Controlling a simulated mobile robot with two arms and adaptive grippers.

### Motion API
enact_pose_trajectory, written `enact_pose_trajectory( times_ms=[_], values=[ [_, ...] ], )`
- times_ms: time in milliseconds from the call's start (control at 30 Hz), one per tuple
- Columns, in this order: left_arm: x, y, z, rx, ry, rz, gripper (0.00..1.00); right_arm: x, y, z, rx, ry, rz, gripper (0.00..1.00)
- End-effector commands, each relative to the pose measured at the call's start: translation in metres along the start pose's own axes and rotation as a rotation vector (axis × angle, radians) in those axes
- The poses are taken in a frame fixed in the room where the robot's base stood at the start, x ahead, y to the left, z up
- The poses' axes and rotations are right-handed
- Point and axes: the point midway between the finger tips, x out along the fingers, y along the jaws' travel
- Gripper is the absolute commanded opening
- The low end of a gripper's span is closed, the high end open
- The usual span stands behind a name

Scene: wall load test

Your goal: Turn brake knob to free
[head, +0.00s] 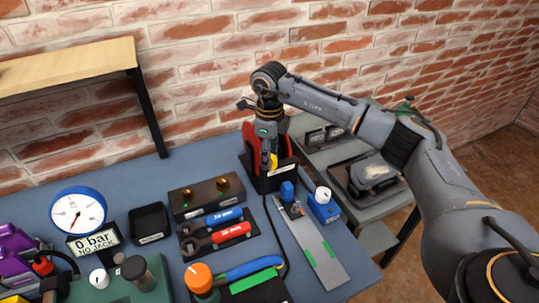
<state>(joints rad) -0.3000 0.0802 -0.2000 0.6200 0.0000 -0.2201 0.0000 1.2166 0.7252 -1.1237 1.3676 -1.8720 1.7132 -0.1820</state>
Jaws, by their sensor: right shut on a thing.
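My right gripper (268,158) points down in front of a red unit (285,158) with a black base at the back of the blue table. It is shut on a small yellow piece (274,161) at the front of that unit; the fingers hide most of it. A blue box with a white round knob (323,195) stands right of the gripper, apart from it. Another white knob (98,278) is on the green unit at front left. I cannot read which knob is the brake knob, nor its setting. My left gripper is out of view.
A grey metal plate (318,248) with green marks and a blue clamp lies in front of the gripper. A black cable runs beside it. Wrenches (217,237), a brown block (206,197), a gauge (77,213) reading near zero and a black tray (149,222) stand left. A grey cart (340,143) is beyond.

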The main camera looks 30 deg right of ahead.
Motion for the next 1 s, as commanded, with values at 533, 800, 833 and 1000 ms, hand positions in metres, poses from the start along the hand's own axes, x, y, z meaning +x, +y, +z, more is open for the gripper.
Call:
enact_pose_trajectory(
  times_ms=[533,800,833,1000],
  values=[
    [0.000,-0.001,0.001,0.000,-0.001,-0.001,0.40,-0.001,0.000,0.000,0.000,0.000,-0.001,0.61],
    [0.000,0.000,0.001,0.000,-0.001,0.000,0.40,-0.031,-0.001,0.001,0.000,-0.005,-0.004,0.61],
    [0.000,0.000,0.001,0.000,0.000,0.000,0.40,-0.037,-0.001,0.001,0.000,-0.005,-0.004,0.61],
    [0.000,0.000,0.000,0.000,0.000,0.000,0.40,-0.074,-0.001,0.001,-0.001,-0.004,-0.004,0.61]
  ],
)
